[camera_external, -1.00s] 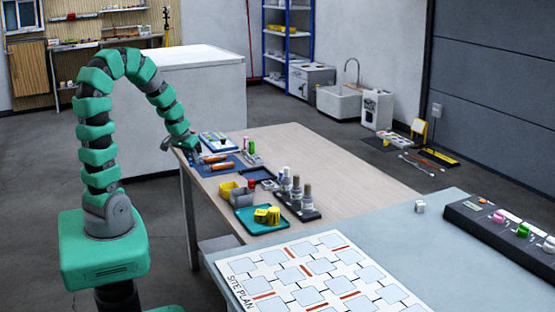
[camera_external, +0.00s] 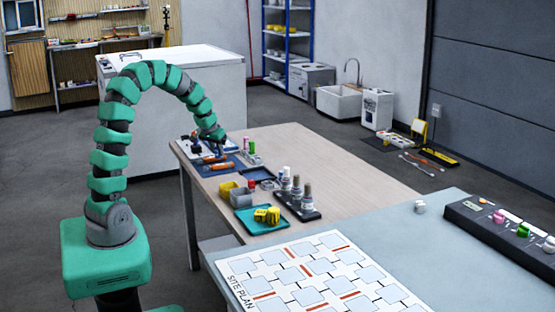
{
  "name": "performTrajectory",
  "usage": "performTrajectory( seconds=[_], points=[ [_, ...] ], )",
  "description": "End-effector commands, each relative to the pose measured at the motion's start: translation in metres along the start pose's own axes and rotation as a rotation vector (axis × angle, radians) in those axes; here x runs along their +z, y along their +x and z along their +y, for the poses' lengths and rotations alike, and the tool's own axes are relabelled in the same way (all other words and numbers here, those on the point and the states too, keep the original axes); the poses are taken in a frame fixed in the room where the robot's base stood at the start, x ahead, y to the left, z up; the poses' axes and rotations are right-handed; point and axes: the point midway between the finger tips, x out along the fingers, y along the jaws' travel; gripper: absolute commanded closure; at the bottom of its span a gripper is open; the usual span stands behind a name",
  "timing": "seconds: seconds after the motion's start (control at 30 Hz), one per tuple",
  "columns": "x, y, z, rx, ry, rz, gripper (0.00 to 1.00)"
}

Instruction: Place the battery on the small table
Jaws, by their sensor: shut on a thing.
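My gripper (camera_external: 219,148) is above the far left part of the wooden-topped table (camera_external: 345,190), beside the blue mat with orange-handled tools (camera_external: 215,159). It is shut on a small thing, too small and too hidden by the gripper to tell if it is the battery. Small upright cylinders with green and pink tops (camera_external: 250,146) stand just right of the gripper. I cannot tell if one is a battery.
A teal tray (camera_external: 246,224) holds yellow pieces. Yellow and grey bins (camera_external: 240,198) and a dark rack of bottles (camera_external: 297,202) stand near it. A grey table (camera_external: 455,265) with a site plan is in front. The wooden table's right half is clear.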

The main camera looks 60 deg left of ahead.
Motion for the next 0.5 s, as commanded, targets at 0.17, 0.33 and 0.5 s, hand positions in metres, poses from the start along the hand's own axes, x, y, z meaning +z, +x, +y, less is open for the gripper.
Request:
performTrajectory(
  seconds=[0.17,0.33,0.5],
  points=[
    [-0.001,0.011,0.0,0.0,0.0,-0.001,1.0],
    [0.008,0.033,0.0,0.0,0.001,0.001,1.0],
    [0.009,0.035,0.0,0.0,0.001,0.002,1.0]
  ],
)
